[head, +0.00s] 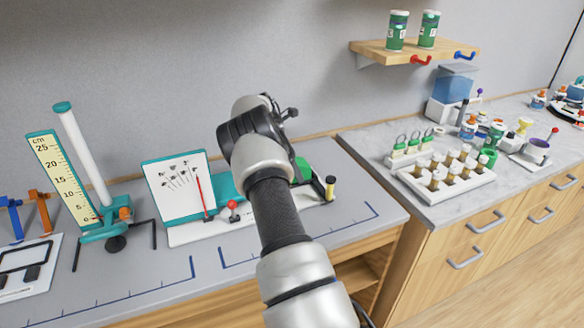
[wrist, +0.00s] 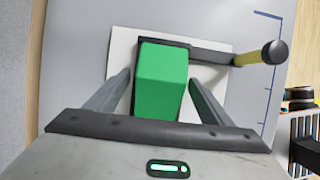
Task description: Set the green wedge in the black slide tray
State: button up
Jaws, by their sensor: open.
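The green wedge (wrist: 162,75) stands on a white plate (wrist: 121,60) in the wrist view. A black piece (wrist: 205,55) borders it at the far side, with a bar running right to a yellow-and-black knob (wrist: 262,55). I cannot tell whether this black piece is the slide tray or whether the wedge sits inside it. My gripper (wrist: 160,79) is open, one finger either side of the wedge, with gaps visible. In the head view the wedge (head: 304,168) shows partly behind my arm, which hides my gripper.
Left on the grey bench are a white board with a teal back (head: 175,183) and a scale stand with a white tube (head: 83,150). The right counter holds a white vial rack (head: 445,190). A shelf (head: 413,52) with two green cans hangs above.

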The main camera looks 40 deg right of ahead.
jog(key=v, duration=1.7)
